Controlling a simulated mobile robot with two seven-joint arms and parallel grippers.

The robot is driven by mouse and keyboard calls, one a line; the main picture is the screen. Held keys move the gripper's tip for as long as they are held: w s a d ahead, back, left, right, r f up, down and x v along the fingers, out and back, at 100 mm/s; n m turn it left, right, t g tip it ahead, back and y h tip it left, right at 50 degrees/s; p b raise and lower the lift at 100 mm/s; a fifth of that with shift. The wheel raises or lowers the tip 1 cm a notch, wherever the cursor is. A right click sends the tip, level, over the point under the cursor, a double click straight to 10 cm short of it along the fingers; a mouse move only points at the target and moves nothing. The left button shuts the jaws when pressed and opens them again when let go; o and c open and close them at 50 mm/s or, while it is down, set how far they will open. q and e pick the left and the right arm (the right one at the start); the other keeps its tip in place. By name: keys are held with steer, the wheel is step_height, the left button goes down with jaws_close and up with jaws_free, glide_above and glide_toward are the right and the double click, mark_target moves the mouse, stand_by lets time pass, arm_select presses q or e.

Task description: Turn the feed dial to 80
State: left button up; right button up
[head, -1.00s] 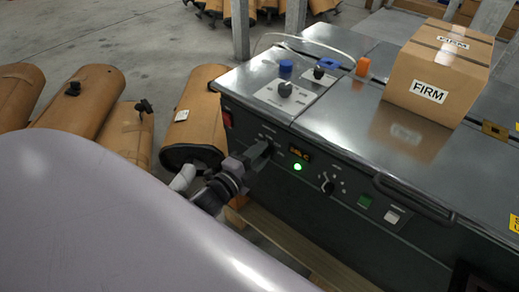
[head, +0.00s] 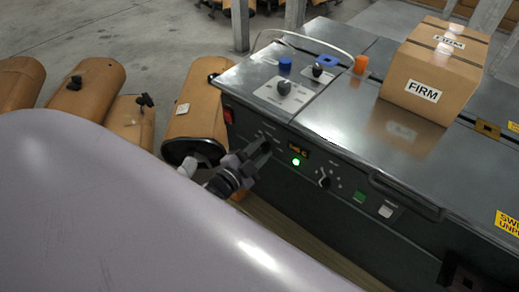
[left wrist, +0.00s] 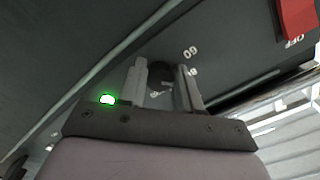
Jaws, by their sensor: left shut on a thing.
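My left gripper (head: 262,150) is at the front panel of the dark machine, shut on the feed dial. In the left wrist view the round black dial (left wrist: 160,75) sits between the two grey fingers of the left gripper (left wrist: 163,82). White scale numbers show around it; "60" (left wrist: 190,53) is readable, others are partly hidden or blurred. In the head view the gripper covers most of the dial. An orange digit display (head: 298,148) is right of the gripper, its figures too small to read surely. My right gripper is not in view.
A green lamp (head: 296,162), a second black knob (head: 324,183), a green button (head: 360,196) and a red switch (head: 228,115) are on the panel. A handle bar (head: 408,198) sticks out at right. A FIRM box (head: 432,75) stands on top. Brown mufflers (head: 195,120) lie at left.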

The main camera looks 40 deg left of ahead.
arm_select(q)
steer(key=o, duration=1)
steer(key=shift+o, duration=0.2)
steer(key=shift+s, duration=0.2)
steer(key=s+p, duration=0.1)
steer(key=s, duration=0.5)
steer(key=shift+s+a, duration=0.3)
steer(key=shift+s, duration=0.05)
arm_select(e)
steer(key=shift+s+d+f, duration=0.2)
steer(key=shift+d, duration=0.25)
